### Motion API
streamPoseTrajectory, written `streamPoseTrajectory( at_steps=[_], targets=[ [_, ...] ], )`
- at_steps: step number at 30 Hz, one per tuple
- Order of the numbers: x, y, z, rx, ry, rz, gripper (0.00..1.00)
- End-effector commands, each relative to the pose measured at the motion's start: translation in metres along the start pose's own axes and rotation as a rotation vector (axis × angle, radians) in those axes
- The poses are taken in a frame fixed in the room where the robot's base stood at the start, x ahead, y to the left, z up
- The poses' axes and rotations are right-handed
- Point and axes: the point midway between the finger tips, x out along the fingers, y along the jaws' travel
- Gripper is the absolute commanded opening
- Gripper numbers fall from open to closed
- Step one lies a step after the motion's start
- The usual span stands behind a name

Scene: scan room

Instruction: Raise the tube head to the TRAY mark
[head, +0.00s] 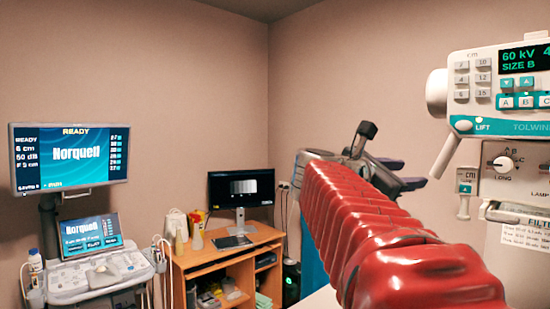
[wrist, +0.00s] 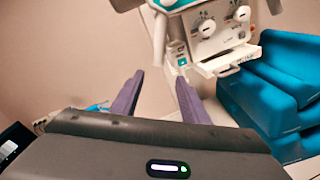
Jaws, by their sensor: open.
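The tube head (head: 505,100) stands at the right edge of the head view, white and teal, with a display reading 60 kV and SIZE B. Its LIFT button (head: 463,125) is at the panel's lower left. A small "cm" piece with a teal arrow (head: 465,190) hangs below. In the wrist view the tube head (wrist: 212,35) is at the top, beyond the fingers, partly cut off. My gripper (head: 406,174) is left of the tube head in the head view. Its purple fingers (wrist: 157,80) are apart, with nothing between them. I cannot make out a TRAY mark.
A teal padded seat (wrist: 275,85) is at the right of the wrist view. An ultrasound cart (head: 95,275) with a large monitor (head: 70,157) stands at the left. A wooden desk (head: 222,262) with a screen (head: 241,188) is in the corner. My red-sleeved arm hides part of the room.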

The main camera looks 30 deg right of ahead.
Motion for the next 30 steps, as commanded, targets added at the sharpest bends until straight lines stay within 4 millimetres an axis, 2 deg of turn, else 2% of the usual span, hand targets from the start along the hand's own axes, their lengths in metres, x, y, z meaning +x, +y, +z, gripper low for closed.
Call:
streamPoseTrajectory(
  at_steps=[3, 6, 19, 23, 30],
  targets=[
    [0.011, 0.005, 0.022, -0.072, -0.072, -0.008, 0.41],
    [0.013, 0.006, 0.028, -0.091, -0.089, -0.009, 0.41],
    [0.017, 0.006, 0.027, -0.090, -0.086, -0.010, 0.41],
    [0.028, 0.006, 0.027, -0.090, -0.086, -0.010, 0.41],
    [0.060, 0.006, 0.030, -0.089, -0.086, -0.011, 0.41]
  ],
)
